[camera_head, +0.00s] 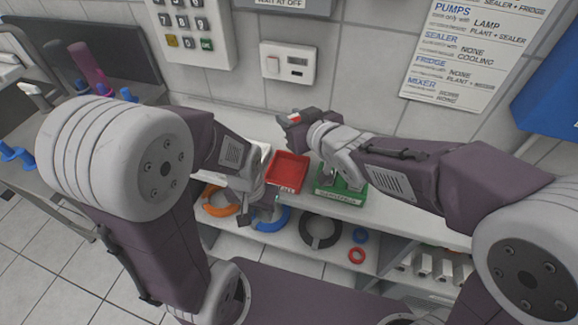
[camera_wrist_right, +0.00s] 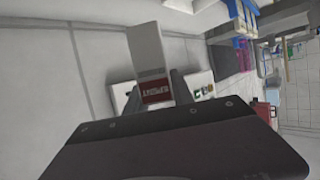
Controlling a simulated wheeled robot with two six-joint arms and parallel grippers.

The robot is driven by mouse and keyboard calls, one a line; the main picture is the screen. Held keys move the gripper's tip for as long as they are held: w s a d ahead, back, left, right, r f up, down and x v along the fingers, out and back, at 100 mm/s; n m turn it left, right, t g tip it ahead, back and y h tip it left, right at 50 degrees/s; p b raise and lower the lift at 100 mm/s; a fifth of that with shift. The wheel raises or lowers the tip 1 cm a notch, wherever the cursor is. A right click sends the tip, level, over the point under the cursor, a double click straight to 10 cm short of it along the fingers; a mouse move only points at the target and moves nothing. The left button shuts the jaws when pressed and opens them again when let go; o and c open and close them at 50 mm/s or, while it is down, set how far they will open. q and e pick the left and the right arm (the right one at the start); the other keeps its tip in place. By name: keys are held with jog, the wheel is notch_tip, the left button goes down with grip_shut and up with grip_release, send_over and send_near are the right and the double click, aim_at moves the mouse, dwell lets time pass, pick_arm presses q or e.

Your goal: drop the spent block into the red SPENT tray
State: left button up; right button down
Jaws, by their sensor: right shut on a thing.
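The spent block (camera_wrist_right: 150,50) is pale with a dark red labelled band at its lower end. My right gripper (camera_wrist_right: 152,98) is shut on that band in the right wrist view. In the head view, the right gripper (camera_head: 296,118) is near the wall, above and behind the red tray (camera_head: 288,165). Only a small red and white bit of the block shows there. The red tray looks empty, and its front label is partly hidden. My left gripper (camera_head: 258,204) hangs low in front of the shelf, left of the red tray; its fingers are unclear.
A green tray (camera_head: 352,186) stands right of the red one, partly under my right arm. A white tray (camera_head: 262,152) is at the left, mostly hidden. Orange (camera_head: 215,208), blue (camera_head: 284,220) and black (camera_head: 320,240) rings lie on the lower shelf. A switch panel (camera_head: 288,64) is on the wall.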

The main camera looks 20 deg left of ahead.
jog(key=shift+s+a, duration=0.1)
jog(key=shift+s, duration=0.1)
notch_tip(320, 180, down, 6)
jog(key=b, duration=0.5)
jog(key=shift+w+a+b, duration=0.15)
jog(key=shift+a+b, duration=0.05)
jog(key=shift+b, duration=0.1)
jog(key=c, duration=1)
grip_release()
jog(key=p+v, duration=0.2)
jog(key=v, duration=0.7)
